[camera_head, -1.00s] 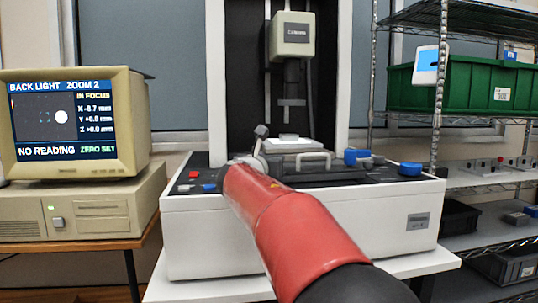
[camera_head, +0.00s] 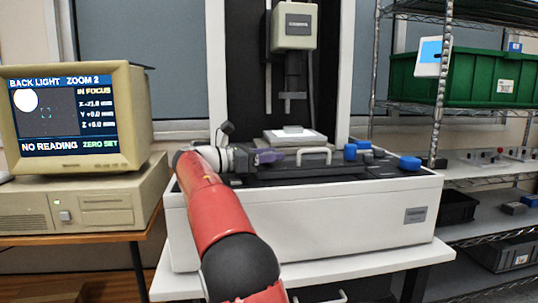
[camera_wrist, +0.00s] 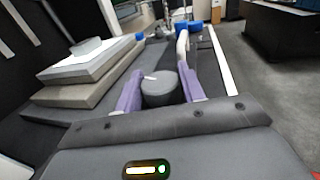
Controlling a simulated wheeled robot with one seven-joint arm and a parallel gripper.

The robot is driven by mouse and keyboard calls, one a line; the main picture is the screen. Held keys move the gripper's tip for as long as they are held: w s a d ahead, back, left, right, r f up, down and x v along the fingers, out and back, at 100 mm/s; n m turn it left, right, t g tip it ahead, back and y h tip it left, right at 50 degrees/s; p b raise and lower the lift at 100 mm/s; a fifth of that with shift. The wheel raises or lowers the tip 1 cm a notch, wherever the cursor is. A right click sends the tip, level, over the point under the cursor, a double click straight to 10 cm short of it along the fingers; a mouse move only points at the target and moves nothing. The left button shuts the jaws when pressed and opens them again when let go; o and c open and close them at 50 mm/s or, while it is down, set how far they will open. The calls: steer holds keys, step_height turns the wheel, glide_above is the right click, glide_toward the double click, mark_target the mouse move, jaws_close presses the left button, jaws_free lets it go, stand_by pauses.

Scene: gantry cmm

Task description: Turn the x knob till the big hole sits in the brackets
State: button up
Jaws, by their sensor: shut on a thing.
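My gripper (camera_wrist: 160,84) has its two purple fingers on either side of a dark grey round knob (camera_wrist: 160,92) and is shut on it. In the head view my gripper (camera_head: 270,156) is at the left front of the white measuring machine (camera_head: 310,217), where the knob is hidden or too small to make out. No label on the knob is readable. The monitor screen (camera_head: 63,116) shows a large white disc (camera_head: 25,101), the hole, at the upper left. The green brackets (camera_head: 46,113) are to its lower right, and the disc is outside them.
A white plate (camera_head: 295,136) lies on the stage under the machine's head (camera_head: 293,28). Blue knobs, one at the right (camera_head: 410,163), stand on the machine's top. A metal handle (camera_head: 314,152) rises close to my gripper. Shelves with a green crate (camera_head: 470,78) stand at the right.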

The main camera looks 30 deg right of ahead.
steer(key=shift+m+g, duration=0.7)
steer(key=shift+g, duration=0.4)
steer(key=o, duration=1)
steer(key=shift+w+a, duration=0.2)
steer(key=shift+a, duration=1.1)
steer(key=shift+w+a, duration=0.2)
steer(key=shift+a, duration=1.05)
steer(key=shift+w+a, duration=0.2)
steer(key=shift+a, duration=1.1)
